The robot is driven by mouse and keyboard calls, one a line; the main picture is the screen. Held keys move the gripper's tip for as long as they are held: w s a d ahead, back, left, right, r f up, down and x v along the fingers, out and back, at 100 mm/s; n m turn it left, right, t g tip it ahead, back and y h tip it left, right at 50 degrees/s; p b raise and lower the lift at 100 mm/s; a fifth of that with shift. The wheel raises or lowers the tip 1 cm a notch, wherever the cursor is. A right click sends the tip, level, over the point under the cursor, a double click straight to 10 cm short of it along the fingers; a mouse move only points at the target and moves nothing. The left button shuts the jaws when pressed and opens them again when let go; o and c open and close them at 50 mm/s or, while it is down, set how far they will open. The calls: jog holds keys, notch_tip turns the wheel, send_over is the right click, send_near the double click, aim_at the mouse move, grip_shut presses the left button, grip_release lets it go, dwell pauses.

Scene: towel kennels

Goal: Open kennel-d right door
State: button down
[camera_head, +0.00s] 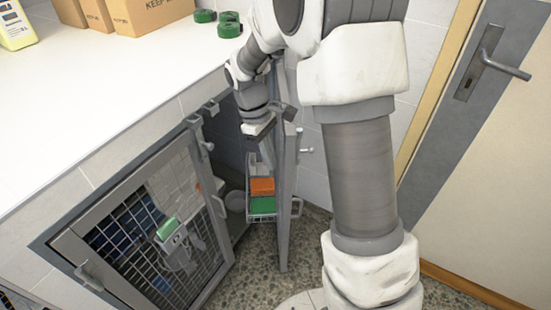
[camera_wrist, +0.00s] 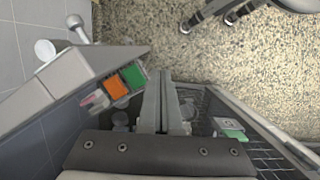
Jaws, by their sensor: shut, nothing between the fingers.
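The right door (camera_head: 285,205) of the kennel stands swung outward, seen nearly edge-on, with dark open space to its left. A wire basket (camera_head: 262,217) holding an orange and a green item appears beside its inner side. In the wrist view the door (camera_wrist: 65,85) angles across the left, with the orange (camera_wrist: 118,88) and green (camera_wrist: 133,76) items beside it. My gripper (camera_head: 259,138) is at the upper part of the opening, left of the door. Its fingers (camera_wrist: 165,100) are shut and empty in the wrist view. I cannot tell whether it touches the door.
The left mesh door (camera_head: 150,245) fills the lower left, with a green-topped item on it. A white counter (camera_head: 90,85) above holds boxes (camera_head: 130,15) and green rolls (camera_head: 229,25). A room door (camera_head: 480,130) is at the right.

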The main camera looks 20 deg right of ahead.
jog(key=w+a+n+t+h+p, duration=0.1)
jog(key=w+a+n+h+p, duration=0.1)
jog(key=w+a+n+p, duration=0.3)
jog(key=s+d+f+n+b, duration=0.1)
jog(key=d+f+b, duration=0.2)
jog(key=d+f, duration=0.4)
jog(key=shift+s+d+f+n, duration=0.2)
jog(key=shift+s+f+n, duration=0.15)
jog(key=shift+f, duration=0.65)
jog(key=shift+d, duration=0.1)
